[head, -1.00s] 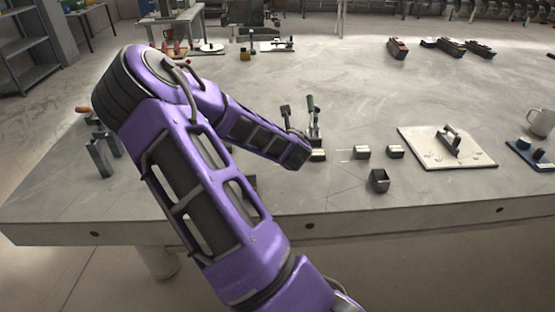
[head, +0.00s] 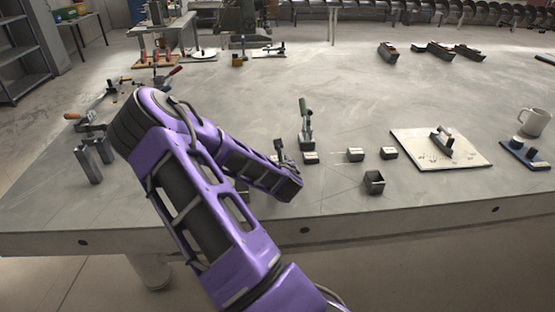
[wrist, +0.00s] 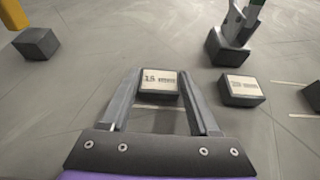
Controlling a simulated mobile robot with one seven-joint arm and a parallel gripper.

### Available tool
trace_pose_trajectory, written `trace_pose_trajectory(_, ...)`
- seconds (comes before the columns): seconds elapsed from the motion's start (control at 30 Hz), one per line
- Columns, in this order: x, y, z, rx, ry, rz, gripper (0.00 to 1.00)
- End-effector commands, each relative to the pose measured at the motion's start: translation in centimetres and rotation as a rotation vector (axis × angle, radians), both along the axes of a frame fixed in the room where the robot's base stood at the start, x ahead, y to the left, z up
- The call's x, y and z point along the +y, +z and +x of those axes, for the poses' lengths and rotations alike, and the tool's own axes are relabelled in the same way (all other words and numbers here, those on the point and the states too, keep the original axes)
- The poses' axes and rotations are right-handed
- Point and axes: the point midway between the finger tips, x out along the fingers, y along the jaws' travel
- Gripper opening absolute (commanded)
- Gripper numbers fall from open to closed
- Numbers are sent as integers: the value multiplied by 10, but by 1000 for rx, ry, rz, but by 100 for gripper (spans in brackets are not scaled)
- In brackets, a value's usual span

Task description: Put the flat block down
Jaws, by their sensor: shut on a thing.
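The flat block (wrist: 159,82) is dark with a pale top label that seems to read 15 mm. In the wrist view it sits between the fingertips of my gripper (wrist: 160,100), which is shut on it. The block looks level and low over the grey table; I cannot tell whether its underside touches. A pale line on the table shows just on the near side of it. In the head view my forearm hides the held block and most of my gripper.
A similar labelled block (wrist: 242,87) lies right of the held one, before a green-handled clamp (head: 306,122). Further right stand two labelled blocks (head: 355,154) (head: 389,153) and a dark hollow block (head: 374,182). A dark block (wrist: 37,43) is at left. A pale board (head: 425,155) lies right.

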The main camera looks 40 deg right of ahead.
Motion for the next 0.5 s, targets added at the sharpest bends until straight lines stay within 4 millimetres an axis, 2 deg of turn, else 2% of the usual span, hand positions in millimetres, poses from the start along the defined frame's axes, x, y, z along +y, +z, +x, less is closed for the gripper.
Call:
trace_pose_trajectory(0.03,0,-2,0,0,0,-1,0)
trace_pose_trajectory(0.07,0,-2,0,1,0,1,67)
trace_pose_trajectory(0.1,0,-1,0,1,0,1,74)
trace_pose_trajectory(0.2,0,-1,0,1,1,1,92)
trace_pose_trajectory(0.5,0,0,0,0,1,0,92)
